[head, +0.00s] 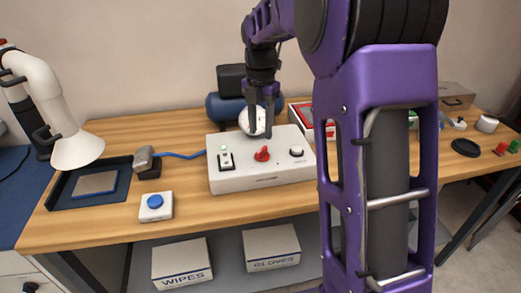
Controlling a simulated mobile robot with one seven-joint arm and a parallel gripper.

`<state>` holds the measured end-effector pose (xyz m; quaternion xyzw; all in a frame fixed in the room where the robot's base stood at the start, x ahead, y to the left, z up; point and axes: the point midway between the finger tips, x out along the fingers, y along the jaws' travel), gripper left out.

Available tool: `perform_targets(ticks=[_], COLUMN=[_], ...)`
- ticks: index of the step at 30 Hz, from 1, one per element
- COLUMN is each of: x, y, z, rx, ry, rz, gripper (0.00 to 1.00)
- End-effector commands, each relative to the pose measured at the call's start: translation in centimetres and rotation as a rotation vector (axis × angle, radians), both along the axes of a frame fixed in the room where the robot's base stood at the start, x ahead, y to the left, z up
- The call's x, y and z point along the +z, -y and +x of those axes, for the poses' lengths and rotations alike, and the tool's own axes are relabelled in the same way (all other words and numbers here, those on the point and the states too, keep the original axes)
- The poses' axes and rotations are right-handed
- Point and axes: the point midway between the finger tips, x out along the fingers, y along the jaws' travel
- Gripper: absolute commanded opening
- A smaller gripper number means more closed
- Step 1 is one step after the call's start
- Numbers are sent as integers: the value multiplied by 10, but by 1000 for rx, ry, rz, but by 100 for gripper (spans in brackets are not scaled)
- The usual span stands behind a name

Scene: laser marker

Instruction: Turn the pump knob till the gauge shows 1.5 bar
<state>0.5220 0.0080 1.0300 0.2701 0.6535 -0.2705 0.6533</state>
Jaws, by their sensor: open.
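A white control box (230,178) stands on the wooden table in the head view. The labels are too small to read, so I cannot tell which knob is the pump knob. A round white gauge (245,122) stands behind the box, partly covered by my gripper; its reading cannot be made out. My gripper (261,134) points down, open and empty, just above and behind the red knob, apart from it.
A blue tank (219,108) is behind the gauge. Left are a white fume arm (62,112), a dark tray (62,192) and a blue-button box (156,207). A red-and-white box (304,116) is partly behind my arm, which hides the table's right middle. Bare wood shows in front.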

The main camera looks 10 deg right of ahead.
Motion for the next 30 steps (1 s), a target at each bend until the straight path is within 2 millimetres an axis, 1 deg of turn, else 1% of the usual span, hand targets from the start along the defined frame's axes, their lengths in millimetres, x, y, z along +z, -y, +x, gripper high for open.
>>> perform_targets(ticks=[1, 3, 6, 9, 12, 15, 22, 23, 27, 30], x=[-14, -27, -44, -55, -62, -65, -66, -66, -66, -66], y=[0, 0, 0, 0, 0, 0, 0, 0, 0, 0], z=[-1, 0, -1, 0, 0, 0, 0, 0, 0, 0], rx=[0, 1, 0, -1, -1, -1, -1, -1, -1, -1], ry=[-4, -3, -3, -1, -1, 1, 1, 1, 1, 1], rz=[-1, 0, 0, 0, 0, 1, 1, 1, 1, 1], gripper=[44, 44, 44, 44, 44, 44, 44, 42, 17, 0])
